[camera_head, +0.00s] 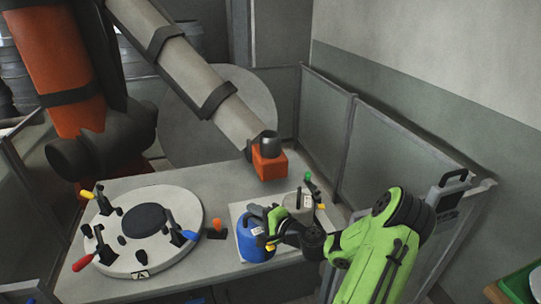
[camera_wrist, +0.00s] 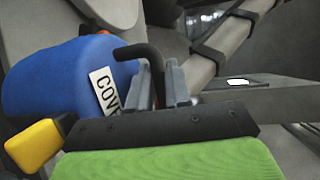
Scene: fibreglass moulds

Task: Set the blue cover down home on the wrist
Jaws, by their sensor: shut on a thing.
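The blue cover (camera_head: 256,243) is a rounded blue shell with a white label, at the left part of a pale board in the head view. In the wrist view the blue cover (camera_wrist: 60,80) fills the left side, its label partly hidden. My gripper (camera_wrist: 163,88) is shut on the cover's bent black handle (camera_wrist: 146,52). Whether the cover touches the board cannot be told. An orange block-like wrist (camera_head: 269,164) ends the large grey arm, behind and above the cover, apart from it.
A grey lidded piece (camera_head: 298,204) stands right beside the blue cover on the pale board (camera_head: 238,208). A round mould (camera_head: 180,203) with coloured clamp handles takes up the table's left. A yellow handle (camera_wrist: 33,146) is close to my gripper. Fence panels (camera_head: 327,130) stand behind.

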